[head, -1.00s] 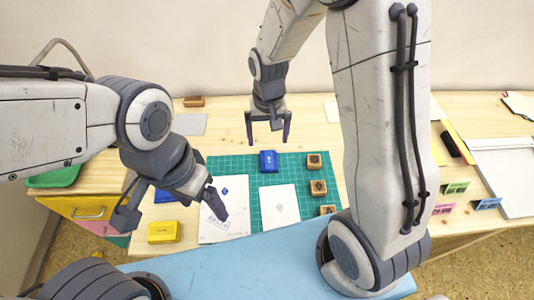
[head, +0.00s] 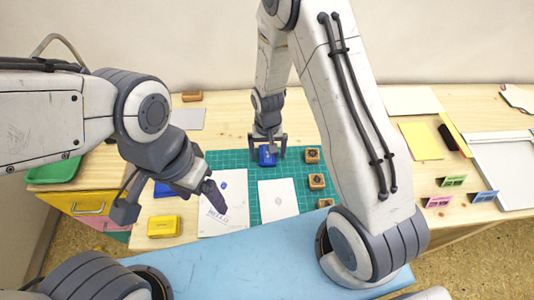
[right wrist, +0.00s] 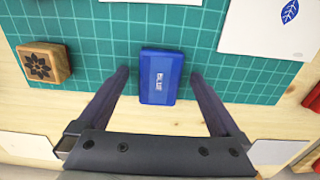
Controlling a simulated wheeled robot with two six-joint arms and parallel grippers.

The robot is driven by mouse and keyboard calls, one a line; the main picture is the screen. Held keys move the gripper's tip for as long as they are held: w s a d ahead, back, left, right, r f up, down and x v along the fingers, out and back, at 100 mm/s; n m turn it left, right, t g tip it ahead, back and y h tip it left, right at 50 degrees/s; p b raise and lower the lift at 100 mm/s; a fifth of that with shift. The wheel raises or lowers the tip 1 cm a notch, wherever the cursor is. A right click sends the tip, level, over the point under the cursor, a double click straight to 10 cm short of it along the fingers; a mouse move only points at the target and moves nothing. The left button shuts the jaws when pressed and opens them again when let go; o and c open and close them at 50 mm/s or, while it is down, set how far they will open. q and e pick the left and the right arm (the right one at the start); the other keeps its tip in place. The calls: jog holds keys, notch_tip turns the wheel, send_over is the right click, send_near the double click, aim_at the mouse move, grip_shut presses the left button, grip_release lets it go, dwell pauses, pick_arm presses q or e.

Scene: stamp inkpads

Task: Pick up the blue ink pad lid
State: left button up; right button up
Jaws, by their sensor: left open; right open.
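The blue ink pad lid (head: 267,158), printed "BLUE", tops a small blue box on the far part of the green cutting mat. In the right wrist view the lid (right wrist: 162,77) lies between the fingers of my right gripper (right wrist: 159,73), with a gap on each side. In the head view my right gripper (head: 267,154) is open around the lid from above, one finger on each side. My left gripper (head: 168,205) is open and empty, above the table near the yellow ink pad (head: 164,227). Another blue item (head: 162,190) is partly hidden behind my left gripper.
Wooden stamps (head: 316,181) stand in a column at the mat's right. White paper sheets (head: 278,200) lie on the green mat (head: 236,163) and beside it. A green tray (head: 54,170) is at the left, a white tray (head: 503,170) at the right.

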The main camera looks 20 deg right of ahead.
jog(key=c, duration=1.4)
